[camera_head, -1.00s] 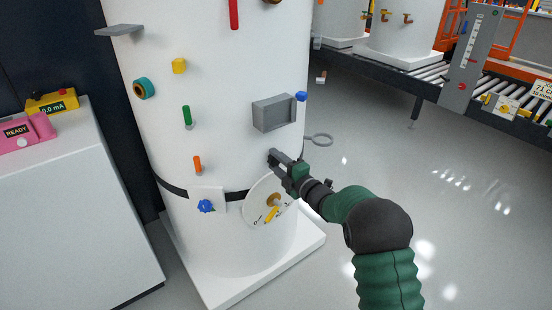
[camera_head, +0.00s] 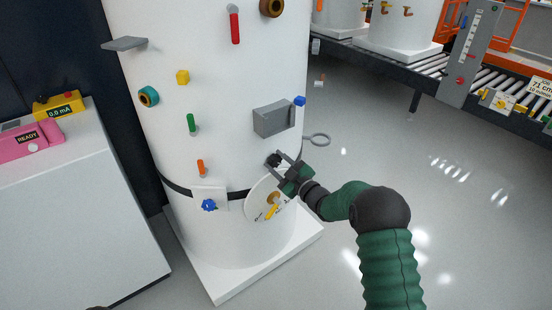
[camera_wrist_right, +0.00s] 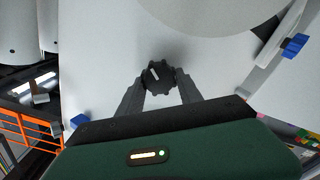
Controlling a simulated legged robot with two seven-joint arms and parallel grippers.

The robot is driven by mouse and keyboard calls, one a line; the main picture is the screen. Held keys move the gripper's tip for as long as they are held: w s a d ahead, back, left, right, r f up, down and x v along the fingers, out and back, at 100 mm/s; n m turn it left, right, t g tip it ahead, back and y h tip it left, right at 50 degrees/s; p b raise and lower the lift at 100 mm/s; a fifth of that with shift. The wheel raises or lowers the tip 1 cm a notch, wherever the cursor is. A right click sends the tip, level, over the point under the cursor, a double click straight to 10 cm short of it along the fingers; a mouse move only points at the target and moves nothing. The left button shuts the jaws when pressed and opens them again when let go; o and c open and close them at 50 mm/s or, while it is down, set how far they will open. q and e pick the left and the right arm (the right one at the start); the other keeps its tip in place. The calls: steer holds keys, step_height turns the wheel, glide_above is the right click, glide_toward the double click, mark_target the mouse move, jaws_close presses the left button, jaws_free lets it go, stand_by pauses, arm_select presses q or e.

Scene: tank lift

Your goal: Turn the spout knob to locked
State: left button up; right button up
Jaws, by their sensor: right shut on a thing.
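A black fluted knob (camera_wrist_right: 158,76) with a white mark sits low on the white tank (camera_head: 225,120). It also shows in the head view (camera_head: 273,160). My right gripper (camera_wrist_right: 160,82) is shut on this knob, with one dark finger on each side of it. A round white plate (camera_head: 258,201) with a brown part and a yellow pointer (camera_head: 271,212) is just below. Its lettering is too small to read, and my gripper partly covers its upper right.
A grey box (camera_head: 274,118) and a grey ring (camera_head: 316,139) are close to my right gripper. A blue knob (camera_head: 209,205) on a white plate is to its left. A white cabinet (camera_head: 75,225) stands at left. Open floor lies to the right.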

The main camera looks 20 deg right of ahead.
steer(key=m, duration=0.1)
steer(key=m+p, duration=0.1)
steer(key=m, duration=0.1)
steer(key=m+p, duration=0.1)
steer(key=shift+d+f+m, duration=0.2)
steer(key=shift+f+m, duration=0.05)
steer(key=shift+m, duration=0.15)
steer(key=m+p, duration=0.1)
steer(key=m, duration=0.1)
steer(key=m+p, duration=0.1)
steer(key=m, duration=0.1)
steer(key=shift+s+f+m, duration=0.1)
steer(key=shift+f+m, duration=0.1)
steer(key=shift+m, duration=0.1)
steer(key=shift+p, duration=0.3)
steer(key=o, duration=1.4)
steer(key=shift+d+r, duration=0.1)
steer(key=shift+c, duration=0.2)
steer(key=shift+r, duration=0.1)
